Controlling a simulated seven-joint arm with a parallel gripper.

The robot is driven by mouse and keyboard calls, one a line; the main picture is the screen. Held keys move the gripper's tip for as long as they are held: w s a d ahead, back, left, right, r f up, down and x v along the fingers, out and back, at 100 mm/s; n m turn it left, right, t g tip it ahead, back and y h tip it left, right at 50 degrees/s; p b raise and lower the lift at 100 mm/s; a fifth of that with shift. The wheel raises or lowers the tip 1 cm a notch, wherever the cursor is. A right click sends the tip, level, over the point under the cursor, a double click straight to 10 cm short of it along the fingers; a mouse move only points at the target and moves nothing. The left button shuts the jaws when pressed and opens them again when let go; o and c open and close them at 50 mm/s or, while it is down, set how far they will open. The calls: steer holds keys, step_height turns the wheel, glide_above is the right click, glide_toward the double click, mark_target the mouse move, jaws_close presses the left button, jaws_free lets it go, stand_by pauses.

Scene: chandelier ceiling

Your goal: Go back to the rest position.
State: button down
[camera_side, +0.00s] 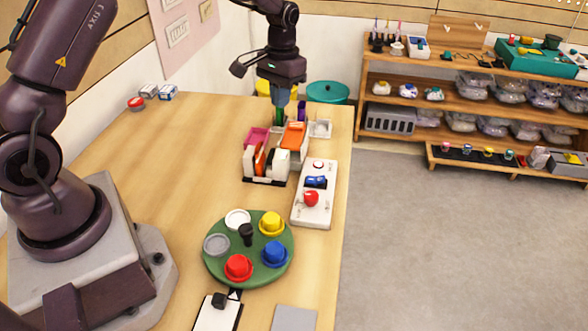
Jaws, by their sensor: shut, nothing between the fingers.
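My gripper (281,99) is at the far end of the table (170,190), pointing down with its fingers shut and empty. It hangs above or just behind a rack (279,168) with white dividers holding orange and magenta pieces. A green piece and a purple piece show just below the gripper, partly hidden by it and the rack. I cannot tell whether the fingertips touch anything.
A white control box (315,196) with a red knob and a blue switch stands right of the rack. A green round tray (216,266) with coloured knobs is nearer. Small boxes (149,91) lie at the far left. The table's middle left is clear.

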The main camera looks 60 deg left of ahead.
steer(key=s+d+r+m+t, duration=0.1)
steer(key=s+d+r+t, duration=0.2)
steer(key=s+r, duration=0.6)
steer(key=s+d+r+m+t, duration=0.1)
steer(key=s+d+r+t, duration=0.2)
steer(key=s+d+r, duration=0.5)
steer(key=s+r, duration=0.2)
steer(key=s, duration=0.5)
steer(key=shift+s+m, duration=0.3)
steer(key=shift+m, duration=0.1)
steer(key=shift+d+f, duration=0.1)
steer(key=shift+f, duration=0.05)
stand_by(0.6)
